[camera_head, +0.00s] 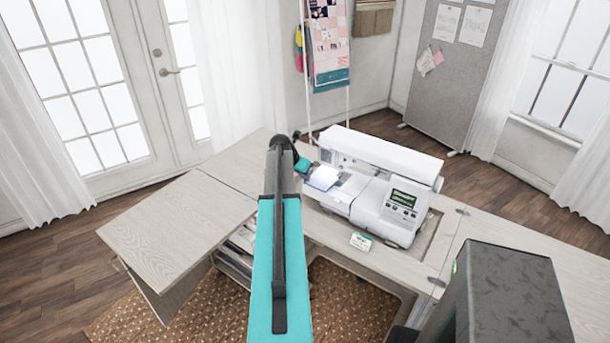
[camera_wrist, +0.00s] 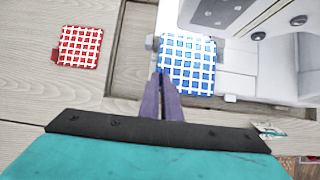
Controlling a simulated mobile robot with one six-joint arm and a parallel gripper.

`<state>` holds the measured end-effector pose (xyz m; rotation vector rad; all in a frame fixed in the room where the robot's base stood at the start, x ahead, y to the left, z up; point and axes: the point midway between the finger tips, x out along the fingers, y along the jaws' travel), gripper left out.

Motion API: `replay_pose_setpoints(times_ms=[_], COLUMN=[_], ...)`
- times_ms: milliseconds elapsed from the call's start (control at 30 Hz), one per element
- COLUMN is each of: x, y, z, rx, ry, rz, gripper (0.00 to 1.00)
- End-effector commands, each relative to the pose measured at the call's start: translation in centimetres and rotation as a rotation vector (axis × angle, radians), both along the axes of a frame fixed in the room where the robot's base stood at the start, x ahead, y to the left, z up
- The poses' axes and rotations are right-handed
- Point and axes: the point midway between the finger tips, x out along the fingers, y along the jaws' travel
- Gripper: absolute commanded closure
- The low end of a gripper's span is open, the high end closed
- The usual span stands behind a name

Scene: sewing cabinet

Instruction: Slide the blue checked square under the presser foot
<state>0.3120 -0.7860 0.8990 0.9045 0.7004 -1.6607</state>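The blue checked square (camera_wrist: 187,55) lies flat by the sewing machine's bed in the wrist view. In the head view its pale top (camera_head: 322,178) shows just right of my gripper. My gripper (camera_wrist: 160,76) points at it, with its purple fingers close together and their tips at the square's near left corner. I see no cloth clearly pinched between them. The white sewing machine (camera_head: 385,180) stands in the table. I cannot make out the presser foot. In the head view my arm hides most of the gripper.
A red checked square (camera_wrist: 80,47) lies on the wooden table (camera_head: 180,222), left of the blue one in the wrist view. A small card (camera_head: 361,241) lies in front of the machine. The left table leaf is clear. A dark grey block (camera_head: 505,300) fills the lower right.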

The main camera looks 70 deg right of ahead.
Motion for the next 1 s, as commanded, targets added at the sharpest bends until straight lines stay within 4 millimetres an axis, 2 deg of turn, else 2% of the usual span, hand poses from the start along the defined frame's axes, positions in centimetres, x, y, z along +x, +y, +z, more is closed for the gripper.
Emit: replay_pose_setpoints(times_ms=[1000], x=[-0.10], y=[-0.17], z=[-0.56], rx=[-0.001], ry=[0.000], rz=[-0.001], gripper=[1.00])
